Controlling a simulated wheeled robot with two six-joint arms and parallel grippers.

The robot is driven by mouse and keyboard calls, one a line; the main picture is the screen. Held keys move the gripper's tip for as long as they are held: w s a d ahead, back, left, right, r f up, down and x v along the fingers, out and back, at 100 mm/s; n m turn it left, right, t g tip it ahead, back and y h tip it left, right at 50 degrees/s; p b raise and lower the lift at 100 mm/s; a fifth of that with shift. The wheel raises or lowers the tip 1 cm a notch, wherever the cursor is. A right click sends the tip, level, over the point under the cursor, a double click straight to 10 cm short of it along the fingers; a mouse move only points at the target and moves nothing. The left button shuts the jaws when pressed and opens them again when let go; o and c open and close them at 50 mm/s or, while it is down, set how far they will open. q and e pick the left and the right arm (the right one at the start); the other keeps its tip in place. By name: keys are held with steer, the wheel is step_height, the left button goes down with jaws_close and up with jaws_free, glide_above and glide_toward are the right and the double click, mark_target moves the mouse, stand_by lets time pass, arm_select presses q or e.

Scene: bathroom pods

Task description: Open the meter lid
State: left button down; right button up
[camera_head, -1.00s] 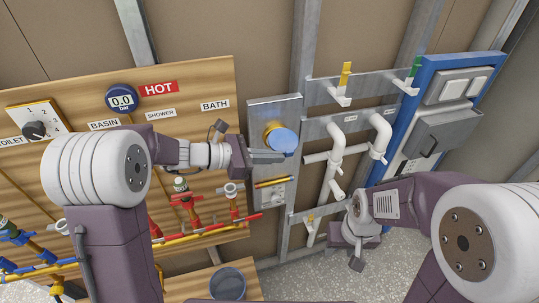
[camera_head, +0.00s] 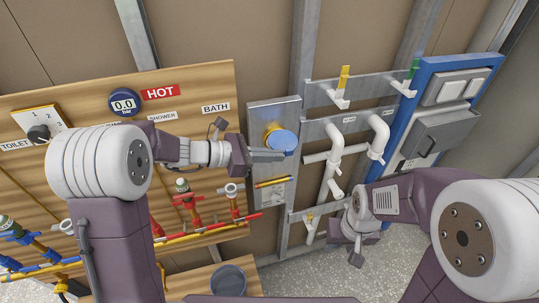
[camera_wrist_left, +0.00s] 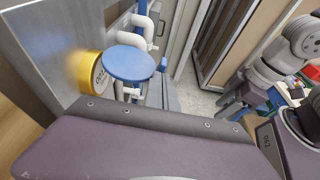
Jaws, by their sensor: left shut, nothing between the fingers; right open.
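The meter is a yellow round body (camera_head: 271,130) with a blue round lid (camera_head: 284,140), mounted on a grey metal plate. In the left wrist view the lid (camera_wrist_left: 129,63) stands away from the yellow body (camera_wrist_left: 97,72), and part of a dial face with dark marks shows beside it. My left gripper (camera_head: 283,155) is shut and empty, its fingertips just below the lid's lower edge; I cannot tell whether they touch it. My right gripper (camera_head: 356,256) is open, low and to the right, away from the meter.
White pipes (camera_head: 335,155) stand right of the meter plate. Beyond is a blue board (camera_head: 399,120) with a grey box (camera_head: 440,135). At left is a wooden panel (camera_head: 200,90) with a gauge, knob, valves and coloured pipes. A dark cup (camera_head: 228,280) stands below.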

steer(key=shift+r+p, duration=0.35)
steer(key=shift+r, duration=0.05)
stand_by(2.0)
steer(key=shift+f, duration=0.1)
stand_by(0.8)
